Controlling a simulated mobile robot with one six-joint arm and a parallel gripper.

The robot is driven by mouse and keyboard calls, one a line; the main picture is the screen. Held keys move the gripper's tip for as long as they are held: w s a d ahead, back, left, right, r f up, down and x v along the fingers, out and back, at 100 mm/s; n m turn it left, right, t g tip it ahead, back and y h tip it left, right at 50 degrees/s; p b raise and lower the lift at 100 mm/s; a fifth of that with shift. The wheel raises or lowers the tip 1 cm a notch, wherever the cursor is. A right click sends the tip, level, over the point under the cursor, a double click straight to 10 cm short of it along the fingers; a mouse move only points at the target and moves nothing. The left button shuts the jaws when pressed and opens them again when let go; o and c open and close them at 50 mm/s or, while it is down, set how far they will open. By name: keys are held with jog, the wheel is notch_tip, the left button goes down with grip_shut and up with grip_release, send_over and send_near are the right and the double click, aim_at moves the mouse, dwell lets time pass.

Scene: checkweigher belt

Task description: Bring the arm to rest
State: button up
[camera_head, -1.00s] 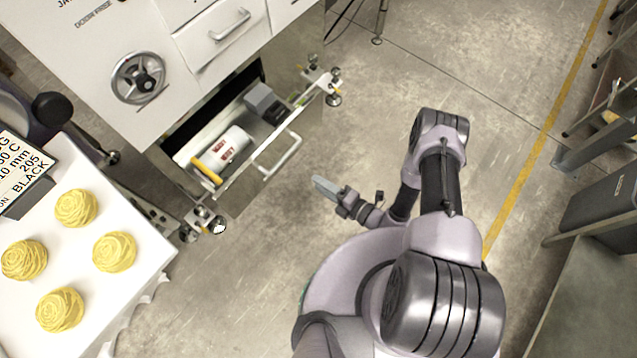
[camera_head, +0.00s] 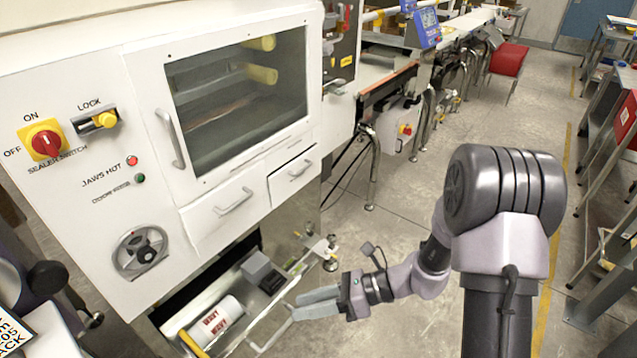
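My gripper (camera_head: 308,302) is low in the middle of the head view, pointing left. Its two grey fingers lie close together from this angle, so I cannot tell whether they are shut; nothing shows in them. In the picture they overlap the right end of the open lower drawer (camera_head: 272,323), by its bar handle; I cannot tell whether they touch it. My arm runs from the gripper to the right, through the wrist, to a large dark-banded joint.
The open drawer holds a white labelled roll (camera_head: 215,322) and a grey block (camera_head: 262,272). The white sealer cabinet (camera_head: 95,215) fills the left, its window door (camera_head: 240,95) closed. A conveyor line runs behind. Bare floor (camera_head: 415,190) lies between cabinet and right-hand tables.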

jog(key=s+d+r+n+t+h, duration=0.3)
jog(key=s+d+r+n+h, duration=0.3)
jog(key=r+n, duration=0.3)
jog(key=s+d+r+n+t+h, duration=0.3)
jog(key=s+d+r+n+h, duration=0.3)
jog(key=r+n, duration=0.3)
jog(key=shift+s+d+r+n+t, duration=0.2)
jog(key=shift+s+r+n+t, duration=0.2)
jog(key=shift+s+r, duration=0.35)
jog(key=shift+w+a+r, duration=0.1)
jog(key=shift+w, duration=0.05)
